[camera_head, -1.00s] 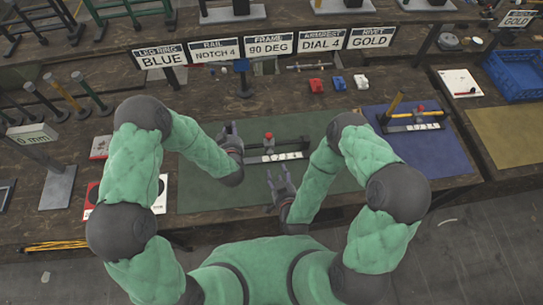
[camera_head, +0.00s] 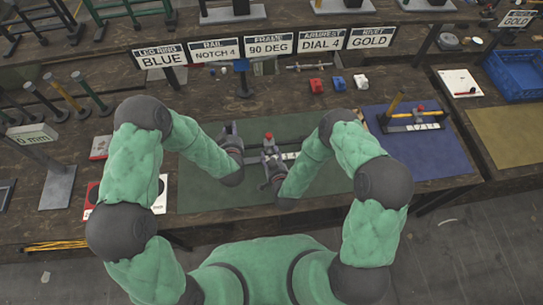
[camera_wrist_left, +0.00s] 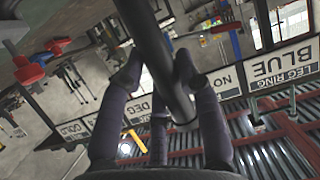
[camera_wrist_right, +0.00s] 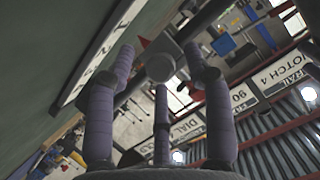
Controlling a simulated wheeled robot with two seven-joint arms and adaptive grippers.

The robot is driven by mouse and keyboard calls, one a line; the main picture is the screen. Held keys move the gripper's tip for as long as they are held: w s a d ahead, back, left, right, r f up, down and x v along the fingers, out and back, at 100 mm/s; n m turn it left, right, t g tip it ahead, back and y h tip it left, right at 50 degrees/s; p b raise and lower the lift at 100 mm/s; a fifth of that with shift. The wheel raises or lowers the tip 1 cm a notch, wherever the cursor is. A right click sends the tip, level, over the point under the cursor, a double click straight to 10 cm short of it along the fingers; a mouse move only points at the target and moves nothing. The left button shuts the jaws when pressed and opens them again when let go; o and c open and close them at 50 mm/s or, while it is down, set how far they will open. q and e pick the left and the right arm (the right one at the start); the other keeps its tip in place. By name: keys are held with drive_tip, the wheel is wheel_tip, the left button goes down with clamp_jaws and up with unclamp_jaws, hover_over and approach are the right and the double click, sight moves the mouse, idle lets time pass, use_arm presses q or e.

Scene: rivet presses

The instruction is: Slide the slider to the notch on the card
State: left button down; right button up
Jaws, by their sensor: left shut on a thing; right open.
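The card reading RAIL NOTCH 4 (camera_head: 215,50) stands at the back of the bench. The dark rail (camera_wrist_left: 158,55) crosses the left wrist view between the fingers of my left gripper (camera_wrist_left: 158,82), which is shut on it. In the head view my left gripper (camera_head: 231,133) is at the rail's left end. The slider shows its red top (camera_head: 268,135) above the green mat. My right gripper (camera_head: 271,155) is open just in front of it. In the right wrist view the grey slider (camera_wrist_right: 160,67) with a red tip lies between the open fingers (camera_wrist_right: 163,62). Contact is unclear.
A white numbered strip (camera_head: 289,156) lies along the rail, partly hidden by my right arm. The green mat (camera_head: 205,190) is otherwise mostly clear. A similar rail unit (camera_head: 414,127) is on the blue mat at right. Red (camera_head: 316,85), blue and white blocks lie behind.

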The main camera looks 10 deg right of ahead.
drive_tip(key=shift+c, duration=0.3)
clamp_jaws()
drive_tip(key=d, duration=1)
drive_tip(key=shift+s+d+f, duration=0.1)
drive_tip(key=shift+d, duration=0.25)
drive_tip(key=shift+o, duration=0.3)
unclamp_jaws()
drive_tip(key=v, duration=1.2)
